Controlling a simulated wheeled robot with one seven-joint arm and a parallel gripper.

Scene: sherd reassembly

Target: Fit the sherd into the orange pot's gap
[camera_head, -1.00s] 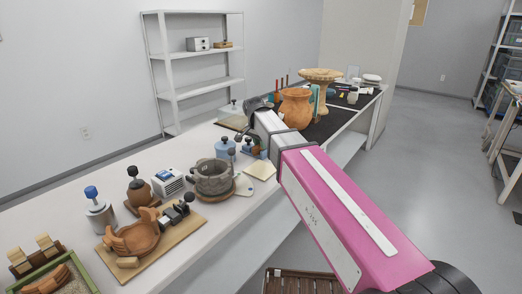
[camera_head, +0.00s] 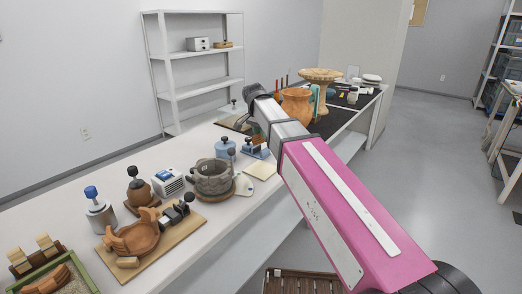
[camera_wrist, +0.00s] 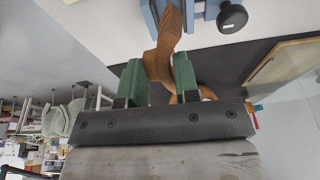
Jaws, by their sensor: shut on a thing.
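My gripper (camera_wrist: 158,80) has green fingers and is shut on an orange-brown curved sherd (camera_wrist: 166,45). In the head view my arm hides most of the gripper; a small brown patch of the sherd (camera_head: 256,130) shows above a blue stand (camera_head: 256,152). In the wrist view the sherd's far end overlaps the blue stand with its black knob (camera_wrist: 232,16); I cannot tell whether they touch. A round orange pot (camera_head: 297,106) stands upright on the black mat behind my arm; no gap shows on its visible side.
A broken orange bowl (camera_head: 133,240) with jagged edges sits on a wooden board at front left. A grey pot (camera_head: 212,180), white box (camera_head: 167,182) and blue jar (camera_head: 225,147) crowd the table. A wide pedestal dish (camera_head: 321,76) stands behind the orange pot.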

